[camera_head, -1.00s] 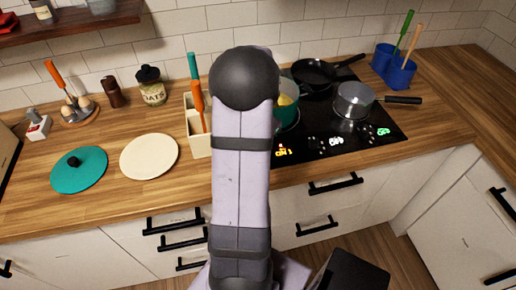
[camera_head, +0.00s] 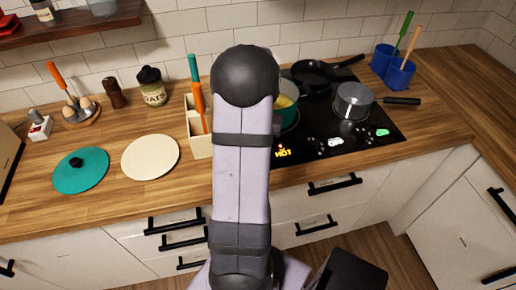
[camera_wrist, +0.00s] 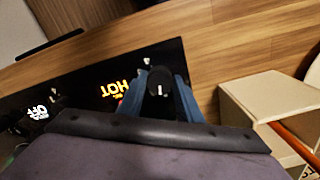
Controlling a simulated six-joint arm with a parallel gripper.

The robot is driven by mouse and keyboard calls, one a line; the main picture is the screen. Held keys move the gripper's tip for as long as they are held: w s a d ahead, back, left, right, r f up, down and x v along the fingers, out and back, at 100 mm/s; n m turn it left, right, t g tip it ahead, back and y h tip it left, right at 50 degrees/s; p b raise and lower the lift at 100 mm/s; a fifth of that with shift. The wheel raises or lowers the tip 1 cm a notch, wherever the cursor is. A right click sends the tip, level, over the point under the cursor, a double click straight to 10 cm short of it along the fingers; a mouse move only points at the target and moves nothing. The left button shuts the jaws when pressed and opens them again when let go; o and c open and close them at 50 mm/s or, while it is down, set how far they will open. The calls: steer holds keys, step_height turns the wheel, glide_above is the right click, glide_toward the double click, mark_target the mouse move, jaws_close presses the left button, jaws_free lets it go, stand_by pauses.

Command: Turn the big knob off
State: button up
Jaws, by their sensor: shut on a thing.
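A black knob (camera_wrist: 159,82) with a pale mark sits on the front edge of the dark cooktop in the wrist view. My gripper (camera_wrist: 160,92) has its two blue fingers on either side of this knob and is shut on it. Beside the knob, a lit display (camera_wrist: 114,90) reads HOT, upside down in this view. The same display (camera_head: 283,153) shows in orange in the head view. My arm hides the knob and my fingers in the head view.
A teal pot (camera_head: 287,112), a black frying pan (camera_head: 315,73) and a small steel saucepan (camera_head: 353,101) stand on the cooktop. Two other displays (camera_head: 335,142) (camera_head: 382,133) glow there. A cream utensil box (camera_head: 202,145) stands just left of my arm.

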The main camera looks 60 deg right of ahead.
steer(key=shift+d+r+n, duration=0.1)
steer(key=shift+n, duration=1.2)
steer(key=o, duration=1)
steer(key=shift+o, duration=0.2)
steer(key=shift+r+b, duration=0.7)
steer(key=shift+r, duration=2.95)
